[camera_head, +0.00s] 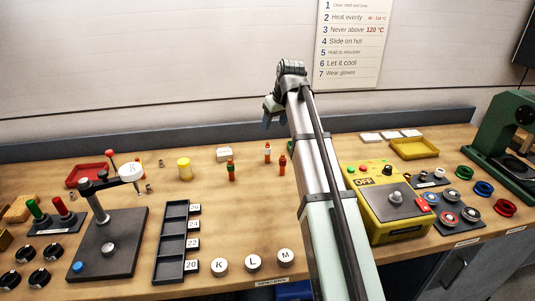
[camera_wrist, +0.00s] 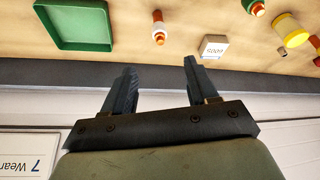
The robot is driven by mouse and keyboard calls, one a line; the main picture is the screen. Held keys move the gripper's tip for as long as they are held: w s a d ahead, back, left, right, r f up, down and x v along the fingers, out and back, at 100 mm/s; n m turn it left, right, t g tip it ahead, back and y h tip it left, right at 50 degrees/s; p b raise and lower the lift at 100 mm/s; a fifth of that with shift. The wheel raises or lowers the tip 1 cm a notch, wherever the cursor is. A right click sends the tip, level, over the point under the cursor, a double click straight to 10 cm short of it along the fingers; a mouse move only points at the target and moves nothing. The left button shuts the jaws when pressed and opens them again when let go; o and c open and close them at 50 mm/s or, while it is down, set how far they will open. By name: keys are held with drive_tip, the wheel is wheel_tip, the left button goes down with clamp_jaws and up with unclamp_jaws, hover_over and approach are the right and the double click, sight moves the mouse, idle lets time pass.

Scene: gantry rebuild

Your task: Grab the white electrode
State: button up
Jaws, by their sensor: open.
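An orange, bottle-shaped piece with a white band, which looks like the white electrode (camera_head: 267,152), stands upright at the back middle of the table. It also shows in the wrist view (camera_wrist: 158,27), beyond my fingertips and apart from them. A similar piece with a green band (camera_head: 231,170) stands to its left, and a red-orange one (camera_head: 282,165) stands close on its right. My gripper (camera_head: 268,120) is raised above the table's back edge. In the wrist view my gripper (camera_wrist: 160,66) has its fingers apart with nothing between them.
A white block (camera_head: 224,155) and a yellow cylinder (camera_head: 184,168) stand to the left. A green tray (camera_wrist: 75,45) shows in the wrist view. A yellow control box (camera_head: 385,212) is right of my arm. A slotted black rack (camera_head: 174,240) lies in front.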

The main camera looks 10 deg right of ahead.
sight(268, 144)
drive_tip(key=shift+x, duration=6.7)
drive_tip(key=shift+s, duration=0.15)
clamp_jaws()
